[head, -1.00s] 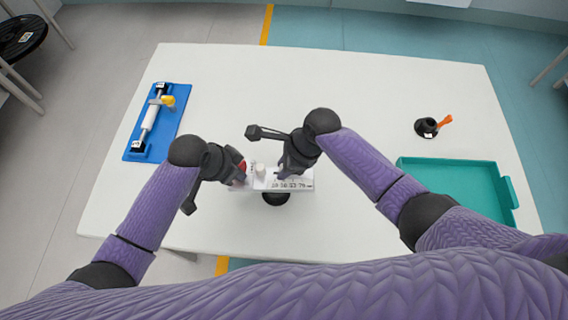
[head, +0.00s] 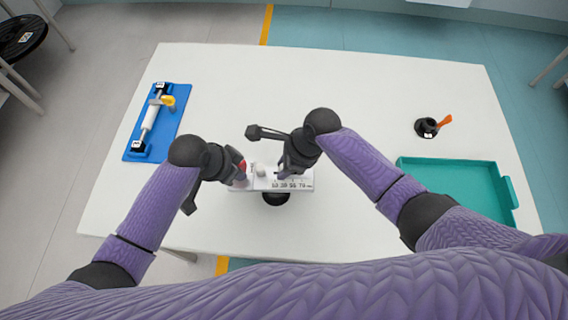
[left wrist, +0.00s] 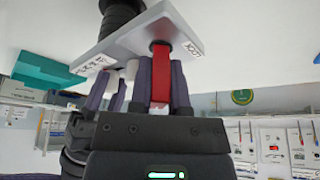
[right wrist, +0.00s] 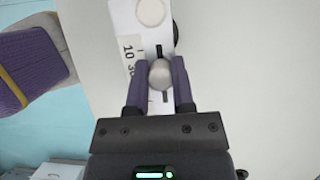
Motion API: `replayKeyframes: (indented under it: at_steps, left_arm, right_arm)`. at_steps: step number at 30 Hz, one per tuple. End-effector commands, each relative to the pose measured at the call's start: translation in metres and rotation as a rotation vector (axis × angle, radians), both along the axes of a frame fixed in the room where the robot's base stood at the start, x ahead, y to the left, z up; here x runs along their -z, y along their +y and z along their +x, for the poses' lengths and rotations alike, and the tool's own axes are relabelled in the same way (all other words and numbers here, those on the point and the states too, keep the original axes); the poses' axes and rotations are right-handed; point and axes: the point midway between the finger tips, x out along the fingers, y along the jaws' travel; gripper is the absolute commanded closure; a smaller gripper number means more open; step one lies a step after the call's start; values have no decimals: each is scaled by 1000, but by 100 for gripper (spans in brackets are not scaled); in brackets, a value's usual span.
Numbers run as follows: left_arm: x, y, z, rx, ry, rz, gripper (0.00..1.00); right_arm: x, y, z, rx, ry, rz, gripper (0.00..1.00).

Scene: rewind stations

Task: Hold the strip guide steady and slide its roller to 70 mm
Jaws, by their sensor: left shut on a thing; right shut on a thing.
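The strip guide is a pale plate (head: 300,181) on a black round base (head: 276,199), near the table's front middle. Its printed scale faces me. My left gripper (head: 240,174) is shut on the guide's red handle (left wrist: 161,78) at the plate's left end. My right gripper (head: 281,174) is shut on a white roller (right wrist: 160,73), which sits over a dark slot in the plate. A second white cylinder (right wrist: 151,12) stands apart from it, and also shows in the head view (head: 261,171). My gripper hides part of the scale, so I cannot read the roller's position.
A blue board (head: 172,122) with a white roller and yellow knob lies at the left. A black holder with an orange-handled tool (head: 427,128) stands at the right, behind a teal tray (head: 455,180). The table's middle and back are clear.

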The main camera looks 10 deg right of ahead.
Motion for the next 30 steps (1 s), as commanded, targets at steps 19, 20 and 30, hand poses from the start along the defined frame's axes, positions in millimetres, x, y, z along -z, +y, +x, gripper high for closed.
replayKeyframes:
  at_steps: [19, 20, 30]
  left_arm:
    - [0, 1, 0, -1, 0, 1, 100]
    - [0, 1, 0, -2, -1, 2, 100]
    - [0, 1, 0, -2, 0, 4, 100]
  right_arm:
    - [0, -45, -6, 1, 1, -1, 100]
    - [0, -45, -6, 1, 1, -1, 100]
    - [0, -45, -6, 1, 1, -3, 36]
